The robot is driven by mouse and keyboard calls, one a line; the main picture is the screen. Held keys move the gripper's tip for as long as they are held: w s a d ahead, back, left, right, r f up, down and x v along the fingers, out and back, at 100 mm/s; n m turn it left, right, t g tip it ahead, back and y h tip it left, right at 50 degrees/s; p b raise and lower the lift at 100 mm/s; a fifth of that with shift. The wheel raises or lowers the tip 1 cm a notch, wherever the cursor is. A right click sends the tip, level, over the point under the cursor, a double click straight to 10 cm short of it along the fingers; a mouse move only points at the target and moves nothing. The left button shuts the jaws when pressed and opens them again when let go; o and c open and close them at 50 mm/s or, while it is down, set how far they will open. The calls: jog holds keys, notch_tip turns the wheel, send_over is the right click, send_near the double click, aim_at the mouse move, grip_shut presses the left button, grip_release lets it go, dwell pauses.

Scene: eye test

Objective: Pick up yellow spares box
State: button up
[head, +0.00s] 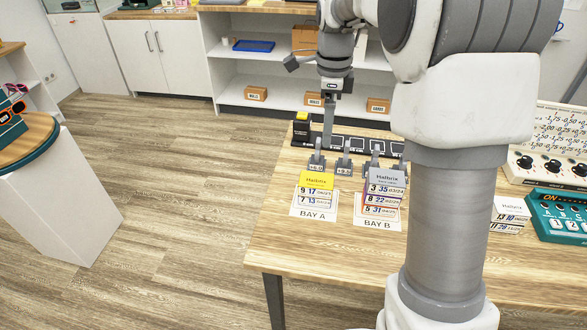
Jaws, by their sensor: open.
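A small box with a yellow top marked "Halbrix" (317,181) is on the BAY A sheet (311,213), on top of another labelled box (316,201). A dark box with a yellow top (302,127) stands at the table's back left corner. I cannot read the word "spares" on either. My gripper (328,146) points down over the back of the table, behind the BAY A stack and right of the dark box. It is open, seen edge-on, with no object visible in it.
A stack of boxes (386,189) is on the BAY B sheet (378,223). Grey clip-like pieces (344,161) stand behind the bays, before a dark strip (362,144). A teal device (561,216) is at right. The front left of the wooden table (300,245) is clear.

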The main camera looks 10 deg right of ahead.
jog(key=a+f, duration=0.1)
jog(key=f, duration=0.1)
jog(key=b, duration=0.3)
send_over(317, 179)
jog(key=shift+m, duration=0.3)
jog(key=f, duration=1.1)
jog(key=shift+d, duration=0.2)
jog(key=shift+a+f+b, duration=0.15)
jog(key=shift+f+b, duration=0.3)
jog(key=shift+f, duration=0.95)
jog(key=shift+a+f+b, duration=0.1)
jog(key=shift+f+b, duration=0.3)
jog(key=shift+f, duration=0.95)
jog(key=c, duration=1.4)
